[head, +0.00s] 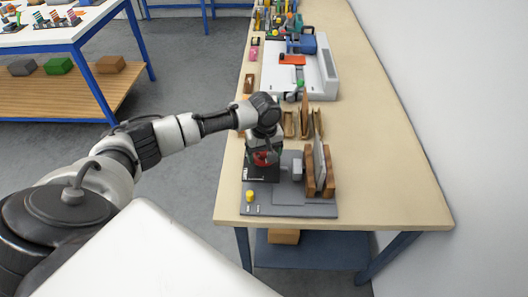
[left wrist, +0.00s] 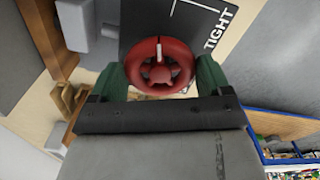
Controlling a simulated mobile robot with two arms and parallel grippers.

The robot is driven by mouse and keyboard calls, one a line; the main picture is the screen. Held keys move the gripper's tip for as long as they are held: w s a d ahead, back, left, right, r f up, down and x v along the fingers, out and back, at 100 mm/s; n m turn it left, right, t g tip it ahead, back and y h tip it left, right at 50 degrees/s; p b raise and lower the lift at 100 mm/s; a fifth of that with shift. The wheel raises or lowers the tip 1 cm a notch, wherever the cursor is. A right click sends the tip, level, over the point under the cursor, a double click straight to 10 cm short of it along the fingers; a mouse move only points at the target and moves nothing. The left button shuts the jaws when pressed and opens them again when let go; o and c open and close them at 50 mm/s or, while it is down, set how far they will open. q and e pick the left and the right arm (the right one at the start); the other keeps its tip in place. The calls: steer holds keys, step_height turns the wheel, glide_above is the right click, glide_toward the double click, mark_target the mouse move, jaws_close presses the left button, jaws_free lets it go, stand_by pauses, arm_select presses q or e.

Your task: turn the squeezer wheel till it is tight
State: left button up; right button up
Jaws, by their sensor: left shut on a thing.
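The red squeezer wheel (head: 265,158) sits over a black plate (head: 261,174) on the squeezer's grey base (head: 290,211). In the left wrist view the wheel (left wrist: 160,67) shows a white mark on its rim, pointing to the top of the picture. The black plate there (left wrist: 200,32) bears white lines and the word TIGHT, to the right of the wheel. My left gripper (head: 266,151) is shut on the wheel from above. Its green fingers (left wrist: 158,78) lie on opposite sides of the rim. My right gripper is out of view.
Wooden blocks (head: 311,174) with a thin upright panel stand on the base, right of the wheel. A yellow knob (head: 250,196) is at its front left. Wooden holders and a white machine (head: 325,65) stand farther back. The bench's right side is clear.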

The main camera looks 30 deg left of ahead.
mark_target(264, 154)
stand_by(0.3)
arm_select(q)
steer(key=o, duration=0.8)
steer(key=shift+o, duration=0.2)
step_height(264, 154, up, 11)
steer(key=b, duration=0.1)
steer(key=shift+b, duration=0.35)
